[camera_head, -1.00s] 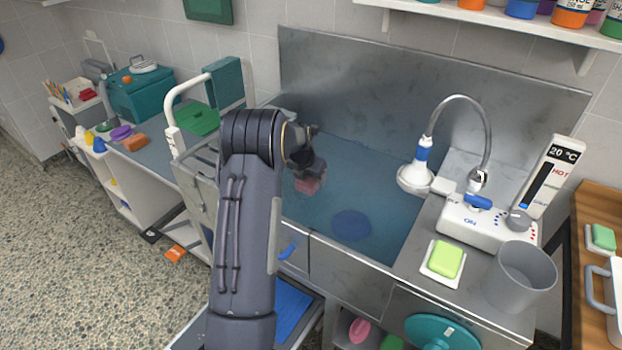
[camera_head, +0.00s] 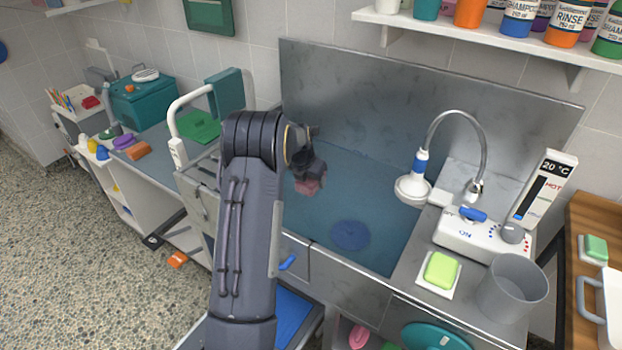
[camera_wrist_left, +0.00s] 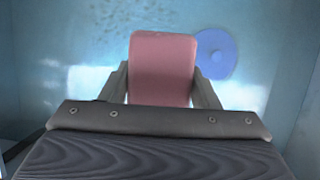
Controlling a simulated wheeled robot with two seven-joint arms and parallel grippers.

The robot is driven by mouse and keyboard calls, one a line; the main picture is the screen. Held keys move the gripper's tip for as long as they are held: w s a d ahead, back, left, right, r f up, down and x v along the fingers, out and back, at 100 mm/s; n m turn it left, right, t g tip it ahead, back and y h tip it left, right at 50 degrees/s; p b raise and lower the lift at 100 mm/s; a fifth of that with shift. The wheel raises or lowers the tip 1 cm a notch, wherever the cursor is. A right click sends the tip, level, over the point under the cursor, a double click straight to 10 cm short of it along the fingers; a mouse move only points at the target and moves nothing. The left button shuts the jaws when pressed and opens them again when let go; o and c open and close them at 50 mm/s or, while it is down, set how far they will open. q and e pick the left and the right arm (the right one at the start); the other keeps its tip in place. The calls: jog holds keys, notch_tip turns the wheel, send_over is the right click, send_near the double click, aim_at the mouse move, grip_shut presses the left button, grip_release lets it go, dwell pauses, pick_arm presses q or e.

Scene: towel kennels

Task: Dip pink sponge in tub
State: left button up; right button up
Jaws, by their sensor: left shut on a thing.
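The pink sponge (camera_head: 308,186) is in my left gripper (camera_head: 307,172), which is inside the metal tub (camera_head: 430,65) at the wall. In the left wrist view the sponge (camera_wrist_left: 162,66) stands between the two fingers, which are shut on it. The tub holds bluish water (camera_head: 372,190), and the lower part of the sponge looks to be at or under its surface. My left arm hides the tub's left part. My right gripper is not in view.
A blue disc (camera_head: 350,235) lies in the tub. A shower head (camera_head: 412,187) hangs over its right side. A bottle shelf (camera_head: 480,32) is above.

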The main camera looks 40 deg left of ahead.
pick_arm(q)
jog(key=shift+r, duration=0.1)
dwell(0.5)
notch_tip(320, 180, up, 6)
jog(key=p, duration=0.5)
jog(key=shift+p, duration=0.3)
